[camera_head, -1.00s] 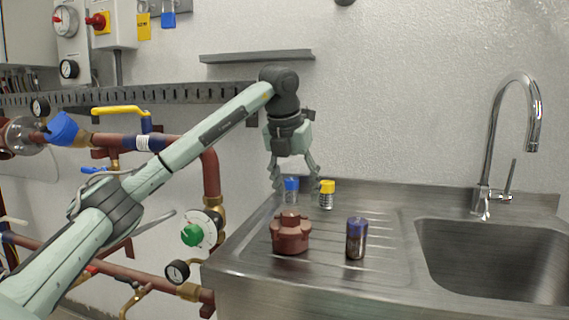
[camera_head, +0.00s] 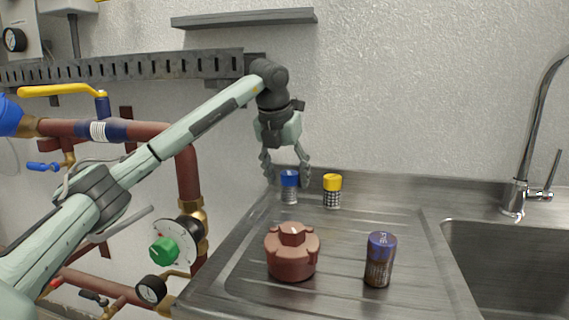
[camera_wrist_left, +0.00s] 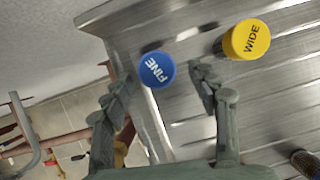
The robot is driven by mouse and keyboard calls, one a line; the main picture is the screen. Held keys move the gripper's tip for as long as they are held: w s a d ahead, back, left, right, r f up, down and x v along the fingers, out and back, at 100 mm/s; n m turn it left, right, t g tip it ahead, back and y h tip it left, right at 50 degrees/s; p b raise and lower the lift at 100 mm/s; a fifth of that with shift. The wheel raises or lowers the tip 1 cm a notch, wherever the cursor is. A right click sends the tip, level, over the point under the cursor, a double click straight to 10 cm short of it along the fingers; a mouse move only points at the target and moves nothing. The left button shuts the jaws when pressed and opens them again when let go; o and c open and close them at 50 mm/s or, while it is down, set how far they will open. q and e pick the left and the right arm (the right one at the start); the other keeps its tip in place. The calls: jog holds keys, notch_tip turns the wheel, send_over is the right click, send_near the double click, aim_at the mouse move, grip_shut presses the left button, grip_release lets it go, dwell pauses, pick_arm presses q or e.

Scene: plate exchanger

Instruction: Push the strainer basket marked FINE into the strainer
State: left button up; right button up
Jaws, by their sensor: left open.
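The strainer basket marked FINE (camera_head: 289,188) has a blue cap and a mesh body. It stands upright at the back of the draining board; its lettering reads in the left wrist view (camera_wrist_left: 157,69). My left gripper (camera_head: 286,180) is open and points down above it, with the blue cap showing between the fingers and nothing gripped. Whether a finger touches it, I cannot tell. A blue fitting (camera_head: 9,116) on the pipe is cut off at the left edge; I cannot tell if it is the strainer. My right gripper is not in view.
A yellow-capped basket marked WIDE (camera_head: 332,190) stands close to the right of FINE. A red-brown cap-like part (camera_head: 292,254) and a dark, dirty-looking basket (camera_head: 380,262) stand nearer on the draining board (camera_head: 340,285). A sink and faucet (camera_head: 520,185) are right; pipes and valves left.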

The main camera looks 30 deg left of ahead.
aim_at(289, 187)
pick_arm(q)
jog(key=shift+x, duration=1.9)
jog(key=shift+c, duration=0.5)
jog(key=shift+c, duration=1.3)
jog(key=c, duration=0.9)
notch_tip(289, 187, up, 7)
jog(key=p, duration=0.5)
jog(key=shift+f, duration=0.1)
jog(key=shift+r, duration=1.15)
